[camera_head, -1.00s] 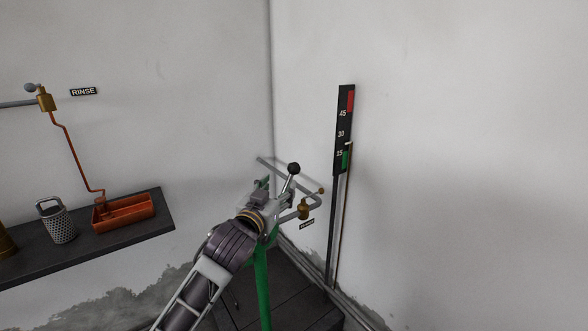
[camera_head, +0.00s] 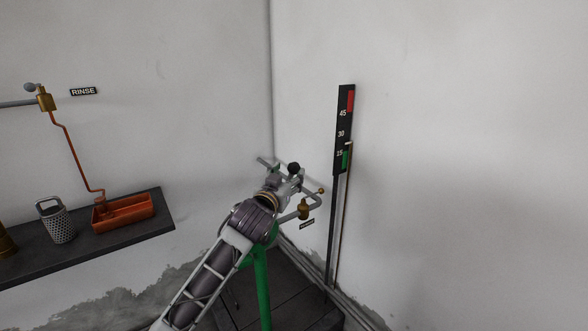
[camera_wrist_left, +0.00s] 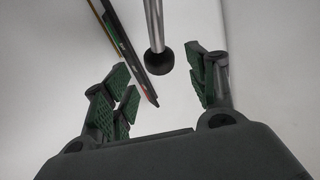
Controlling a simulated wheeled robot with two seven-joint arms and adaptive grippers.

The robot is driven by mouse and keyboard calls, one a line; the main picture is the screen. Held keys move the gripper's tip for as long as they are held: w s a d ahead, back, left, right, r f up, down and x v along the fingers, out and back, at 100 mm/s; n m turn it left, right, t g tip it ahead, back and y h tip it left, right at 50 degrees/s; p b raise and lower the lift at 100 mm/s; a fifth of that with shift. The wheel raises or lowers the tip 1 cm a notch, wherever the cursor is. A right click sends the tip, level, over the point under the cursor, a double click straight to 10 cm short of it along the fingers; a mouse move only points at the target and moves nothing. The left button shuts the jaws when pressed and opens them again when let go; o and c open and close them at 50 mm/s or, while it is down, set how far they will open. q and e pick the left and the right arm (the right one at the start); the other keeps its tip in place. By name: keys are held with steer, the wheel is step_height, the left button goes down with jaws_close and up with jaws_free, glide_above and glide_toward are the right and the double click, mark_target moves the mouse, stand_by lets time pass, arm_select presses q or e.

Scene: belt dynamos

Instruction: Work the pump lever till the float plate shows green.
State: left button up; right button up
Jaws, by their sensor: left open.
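The pump lever's black knob (camera_head: 293,168) stands at the top of the green post (camera_head: 262,290). My left gripper (camera_head: 290,182) is at the knob and hides most of the lever rod. In the left wrist view the knob (camera_wrist_left: 157,62) on its metal rod shows between the open fingers of my left gripper (camera_wrist_left: 160,88), apart from both. The black gauge board (camera_head: 342,125) on the right wall reads 15, 30 and 45, with a red patch (camera_head: 351,101) at the top and a green patch (camera_head: 345,159) near 15. My right gripper is out of view.
A brass valve (camera_head: 304,209) on a pipe is close to the right of the gripper. A dark shelf (camera_head: 110,239) at left carries an orange tray (camera_head: 123,212) and a perforated metal can (camera_head: 57,222). A RINSE sign (camera_head: 83,91) hangs above.

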mark_target(292, 170)
arm_select(q)
steer(key=shift+x, duration=3)
steer(key=shift+c, duration=0.2)
jaws_close()
